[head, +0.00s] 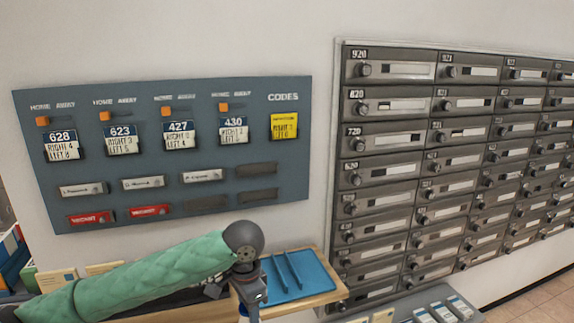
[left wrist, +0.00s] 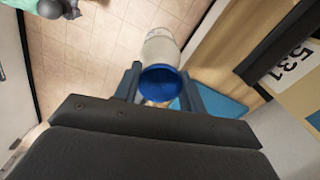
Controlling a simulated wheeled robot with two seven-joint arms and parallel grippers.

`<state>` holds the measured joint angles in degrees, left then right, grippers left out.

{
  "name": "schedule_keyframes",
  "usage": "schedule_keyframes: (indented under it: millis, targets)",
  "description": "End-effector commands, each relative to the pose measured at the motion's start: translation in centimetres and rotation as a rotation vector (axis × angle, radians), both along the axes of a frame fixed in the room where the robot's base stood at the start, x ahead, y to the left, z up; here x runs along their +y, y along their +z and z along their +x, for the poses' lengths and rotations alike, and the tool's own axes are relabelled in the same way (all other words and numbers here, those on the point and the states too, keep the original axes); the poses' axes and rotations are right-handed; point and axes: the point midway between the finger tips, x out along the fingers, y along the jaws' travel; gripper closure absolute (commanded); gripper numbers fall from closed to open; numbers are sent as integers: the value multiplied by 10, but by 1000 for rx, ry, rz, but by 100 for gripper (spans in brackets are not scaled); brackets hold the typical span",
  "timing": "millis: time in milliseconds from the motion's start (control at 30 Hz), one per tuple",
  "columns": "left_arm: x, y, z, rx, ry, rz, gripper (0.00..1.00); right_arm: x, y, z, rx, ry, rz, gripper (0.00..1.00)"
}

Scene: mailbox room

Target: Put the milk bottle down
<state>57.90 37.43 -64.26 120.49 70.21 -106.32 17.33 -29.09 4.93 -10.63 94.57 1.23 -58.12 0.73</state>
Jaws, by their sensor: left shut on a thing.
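My left gripper (head: 250,296) hangs down at the left edge of the blue tray in the head view. In the left wrist view, my left gripper (left wrist: 160,88) is shut on the milk bottle (left wrist: 160,48), a pale bottle with a blue cap (left wrist: 160,82). The cap faces the camera and the bottle hangs between the fingers. In the head view only a small blue bit of it shows below the gripper. A green sleeve and a dark joint, likely my right arm, show at the top left of the wrist view; its jaws (left wrist: 73,12) are too small to read.
The blue tray (head: 316,272) with upright dividers lies on a wooden shelf (head: 330,294). A grey key panel (head: 230,170) hangs above, with mailboxes (head: 400,138) at right. A grey counter with cards is at lower right. Tiled floor (left wrist: 105,45) shows below the bottle.

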Motion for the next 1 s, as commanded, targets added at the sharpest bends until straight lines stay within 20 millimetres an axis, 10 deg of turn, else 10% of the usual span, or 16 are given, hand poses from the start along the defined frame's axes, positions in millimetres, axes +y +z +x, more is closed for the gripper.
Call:
schedule_keyframes:
  millis: [500,1000]
  targets:
    - [95,-96,-5,1,799,1,100,0,3,9,-11,-1,1,23]
    - [118,-118,-5,-2,1000,0,100,0,-1,-5,5,0,0,23]
